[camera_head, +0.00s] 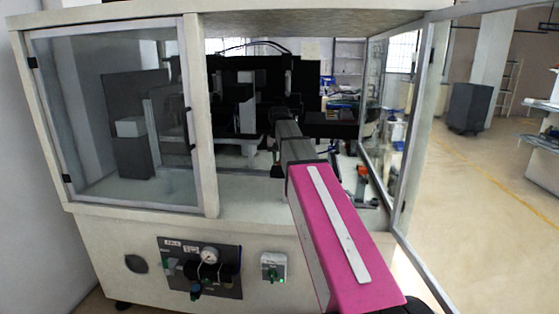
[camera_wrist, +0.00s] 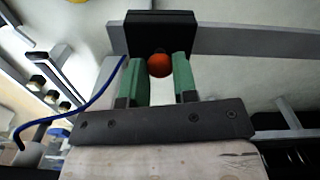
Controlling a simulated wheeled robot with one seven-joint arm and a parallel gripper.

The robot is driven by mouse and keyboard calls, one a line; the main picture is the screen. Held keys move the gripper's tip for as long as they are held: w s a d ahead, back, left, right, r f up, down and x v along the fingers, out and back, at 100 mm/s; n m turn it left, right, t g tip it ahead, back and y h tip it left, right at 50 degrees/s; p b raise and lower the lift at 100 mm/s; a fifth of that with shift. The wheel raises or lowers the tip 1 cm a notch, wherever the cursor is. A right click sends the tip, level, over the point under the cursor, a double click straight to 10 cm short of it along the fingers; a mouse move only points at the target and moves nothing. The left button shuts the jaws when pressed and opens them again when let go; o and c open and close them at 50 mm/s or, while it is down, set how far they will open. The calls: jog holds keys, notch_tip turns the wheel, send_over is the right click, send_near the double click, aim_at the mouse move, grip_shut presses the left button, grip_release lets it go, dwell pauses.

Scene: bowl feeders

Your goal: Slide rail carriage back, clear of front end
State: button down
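The rail carriage (camera_wrist: 160,27) is a black block on a grey rail (camera_wrist: 255,41) that runs across the top of the wrist view. An orange-red ball knob (camera_wrist: 159,65) sits on the carriage's near side. My gripper (camera_wrist: 160,75) has two green fingers, one on each side of the knob, with their tips just below the block. In the head view my arm reaches into the enclosure. The carriage, knob and fingertips cannot be made out there.
A blue cable (camera_wrist: 98,97) curves at the left of the wrist view, near metal profiles with several bolts. The enclosure has a closed glass door (camera_head: 115,120) at left and a frame post (camera_head: 412,130) at right of my arm. Open floor (camera_head: 490,190) lies at right.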

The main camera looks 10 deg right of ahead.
jog(key=w+a, duration=0.2)
jog(key=a, duration=0.4)
jog(key=w+a, duration=0.2)
jog(key=a, duration=0.5)
jog(key=w+a, duration=0.2)
jog(key=a, duration=0.5)
jog(key=shift+w, duration=0.25)
jog(key=c, duration=0.9)
grip_release()
jog(key=shift+r, duration=5.4)
